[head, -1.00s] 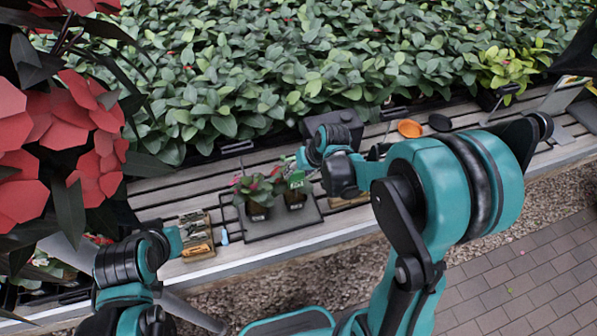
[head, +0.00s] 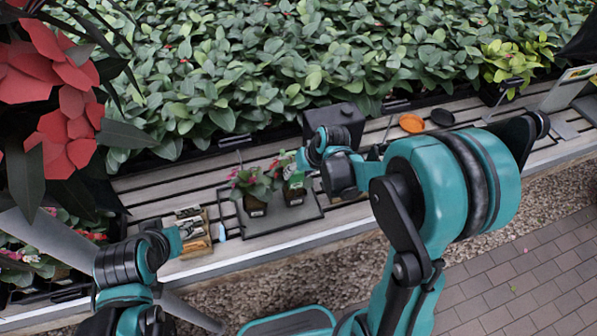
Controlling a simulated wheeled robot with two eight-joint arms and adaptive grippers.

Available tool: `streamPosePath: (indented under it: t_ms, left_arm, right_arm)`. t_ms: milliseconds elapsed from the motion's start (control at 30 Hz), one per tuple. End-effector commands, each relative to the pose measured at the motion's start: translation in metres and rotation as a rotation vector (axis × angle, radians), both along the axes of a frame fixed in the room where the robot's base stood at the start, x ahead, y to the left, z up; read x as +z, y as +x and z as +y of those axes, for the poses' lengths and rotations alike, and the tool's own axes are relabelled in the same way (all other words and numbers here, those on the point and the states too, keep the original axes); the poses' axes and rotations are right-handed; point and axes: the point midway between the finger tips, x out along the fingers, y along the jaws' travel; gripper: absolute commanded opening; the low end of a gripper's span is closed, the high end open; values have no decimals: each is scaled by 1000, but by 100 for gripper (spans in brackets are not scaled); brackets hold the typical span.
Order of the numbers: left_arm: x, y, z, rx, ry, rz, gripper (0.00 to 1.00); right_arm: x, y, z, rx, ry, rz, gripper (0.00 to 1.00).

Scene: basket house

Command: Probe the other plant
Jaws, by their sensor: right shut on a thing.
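Two small potted plants stand upright side by side on a dark tray (head: 270,226) on the slatted bench. The left plant (head: 248,184) has green leaves and pink-red blooms in a black pot. The right plant (head: 293,193) is partly hidden by my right gripper and a green tag-like piece. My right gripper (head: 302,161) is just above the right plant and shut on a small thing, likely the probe. Its tip is hidden, so contact with soil cannot be told. My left gripper (head: 176,240) is beside a small wooden crate (head: 193,232); its jaws are too small to read.
A black box (head: 333,117) stands behind the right gripper. An orange dish (head: 411,123) and a dark dish (head: 442,118) lie further right on the bench. A small pale-blue item (head: 222,232) lies between crate and tray. Dense foliage fills the back; large red flowers crowd the left.

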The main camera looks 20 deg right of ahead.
Motion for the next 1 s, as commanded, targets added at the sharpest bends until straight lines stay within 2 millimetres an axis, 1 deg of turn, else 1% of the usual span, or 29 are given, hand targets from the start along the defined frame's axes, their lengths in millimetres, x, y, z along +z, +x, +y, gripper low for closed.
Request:
streamPosePath:
  t_ms: [33, 533, 900, 1000]
  left_arm:
    - [-3, 0, 0, 0, 0, 0, 40]
    - [-4, 0, 0, 0, 0, 0, 40]
    - [-25, 0, 0, 0, 0, 0, 40]
    - [-28, 0, 0, 0, 0, 0, 40]
  right_arm:
    - [-3, 0, 0, 0, 0, 0, 0]
    - [-4, 0, 0, 0, 0, 0, 0]
    - [-27, 0, -1, 0, 0, 0, 0]
    - [-30, 0, -1, 0, 0, 0, 0]
